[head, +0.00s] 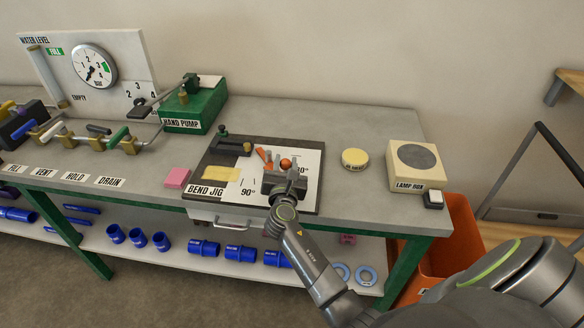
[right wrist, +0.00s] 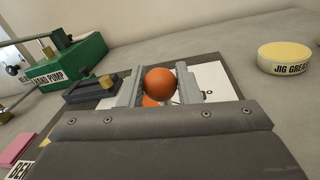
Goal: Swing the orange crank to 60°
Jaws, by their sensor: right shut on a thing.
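The bend jig (head: 222,167) is a dark plate on the bench with a white angle sheet; "90°" can be read on it, and another mark is partly covered. The orange crank (head: 263,155) lies over the jig, its arm partly hidden behind my right gripper. Its round orange knob (head: 285,164) sits between the fingers of my right gripper (head: 284,172). In the right wrist view the knob (right wrist: 160,83) is held between both fingers (right wrist: 160,88). The exact crank angle cannot be read. My left gripper is not in view.
A green hand pump (head: 195,108) stands behind the jig. A round jig grease tin (head: 355,158) and the lamp box (head: 416,166) are to the right. A pink block (head: 177,178) lies left of the jig. An orange bin (head: 462,240) stands beyond the bench's right end.

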